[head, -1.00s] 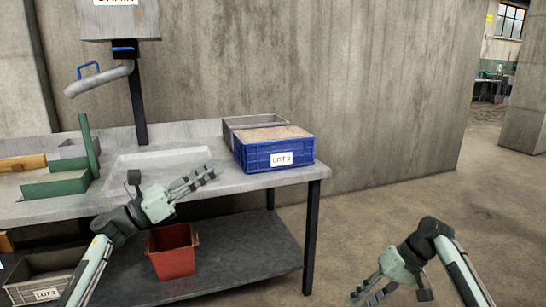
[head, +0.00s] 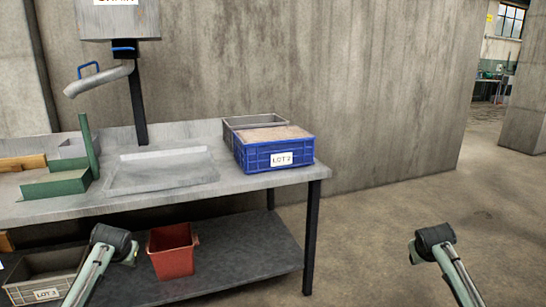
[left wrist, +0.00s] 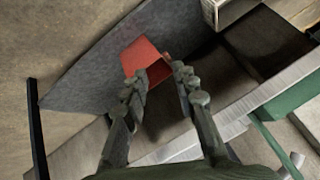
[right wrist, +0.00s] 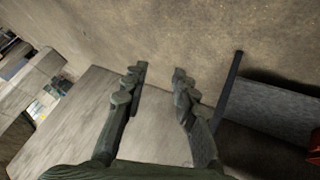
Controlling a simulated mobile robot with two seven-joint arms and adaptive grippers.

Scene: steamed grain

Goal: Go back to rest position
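My left gripper (left wrist: 160,72) shows in the left wrist view with its two fingers apart and nothing between them. Beyond them the red bin on the lower shelf is seen. My right gripper (right wrist: 160,75) shows in the right wrist view, also with fingers apart and empty, facing bare floor and wall. In the head view neither gripper's fingers show; only my two forearms stand at the lower left and lower right. My left arm is in front of the bench, and my right arm is over open floor.
A metal bench (head: 265,183) holds a blue crate (head: 275,154) labelled LOT 2, filled with grain, and a grey crate (head: 245,121) behind it. A red bin (head: 172,252) and a LOT 3 crate (head: 40,285) sit on the lower shelf. Floor at right is clear.

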